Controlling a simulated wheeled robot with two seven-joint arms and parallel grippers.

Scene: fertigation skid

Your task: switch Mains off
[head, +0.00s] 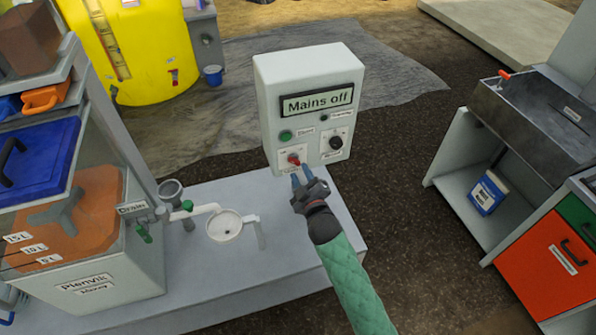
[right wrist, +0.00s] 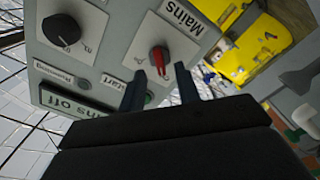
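The pale control box (head: 308,75) stands on the grey bench, with a display (head: 318,100) reading "Mains off". The red Mains knob (head: 293,159) is at the lower left of its front. It also shows in the right wrist view, as a red knob (right wrist: 158,60) on a white plate labelled "Mains". My right gripper (head: 301,178) is open just in front of and below the knob. In the right wrist view its two fingers (right wrist: 161,85) are apart, with the knob just beyond their tips; no contact is clear. My left gripper is not in view.
A black knob (head: 336,142), a green Start button (head: 286,135) and a small dark Running lamp (head: 324,117) are also on the box. A drain funnel (head: 224,226) with valves and the tank (head: 90,250) stand left on the bench. A sink unit (head: 535,110) is at right.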

